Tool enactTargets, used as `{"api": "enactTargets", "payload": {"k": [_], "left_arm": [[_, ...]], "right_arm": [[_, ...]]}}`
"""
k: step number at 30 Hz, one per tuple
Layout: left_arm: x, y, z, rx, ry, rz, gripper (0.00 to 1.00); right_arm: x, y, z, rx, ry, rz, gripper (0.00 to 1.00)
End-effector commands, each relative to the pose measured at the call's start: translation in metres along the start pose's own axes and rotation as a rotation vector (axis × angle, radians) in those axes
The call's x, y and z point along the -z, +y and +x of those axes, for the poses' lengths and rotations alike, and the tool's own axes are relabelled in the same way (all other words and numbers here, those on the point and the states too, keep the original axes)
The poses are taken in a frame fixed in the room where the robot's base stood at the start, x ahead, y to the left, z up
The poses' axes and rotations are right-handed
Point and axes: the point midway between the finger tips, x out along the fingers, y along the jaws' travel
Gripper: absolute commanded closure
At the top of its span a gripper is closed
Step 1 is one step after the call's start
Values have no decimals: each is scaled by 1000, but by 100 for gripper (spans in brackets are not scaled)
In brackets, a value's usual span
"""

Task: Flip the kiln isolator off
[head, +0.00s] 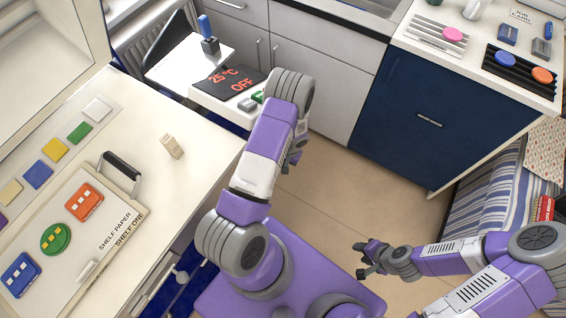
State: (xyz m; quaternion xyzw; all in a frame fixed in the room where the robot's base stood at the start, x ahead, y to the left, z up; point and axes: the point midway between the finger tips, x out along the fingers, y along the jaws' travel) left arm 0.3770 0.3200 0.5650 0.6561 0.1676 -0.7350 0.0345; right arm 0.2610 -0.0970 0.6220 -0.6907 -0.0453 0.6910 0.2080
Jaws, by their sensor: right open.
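A dark display panel (232,82) reads "25°C" and "OFF" in red, on a white unit at the back centre. A blue upright handle on a dark base (209,36) stands on the white surface behind it. A small green and grey part (251,101) sits at the front of the unit, partly behind my left arm. I cannot tell which of these is the isolator. My right gripper (367,258) is open and empty above the floor, far from the unit.
The left worktop (200,150) holds a shelf paper board (128,222) with coloured glass pieces, a handle and a small beige block (172,146). The right counter (470,65) carries racks with discs. A striped cloth (485,205) lies at the right. The floor between is clear.

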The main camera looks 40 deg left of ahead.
Motion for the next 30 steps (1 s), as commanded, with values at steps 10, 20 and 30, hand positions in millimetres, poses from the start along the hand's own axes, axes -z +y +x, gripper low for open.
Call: {"api": "enactTargets", "payload": {"k": [10,20,30], "left_arm": [[0,0,-2,0,0,0,100],[-1,-3,-15,0,1,0,100],[-1,12,-24,0,1,2,100]], "right_arm": [[0,-1,-1,0,0,0,57],[0,-4,-9,0,0,0,57],[0,-3,-9,0,0,0,57]]}}
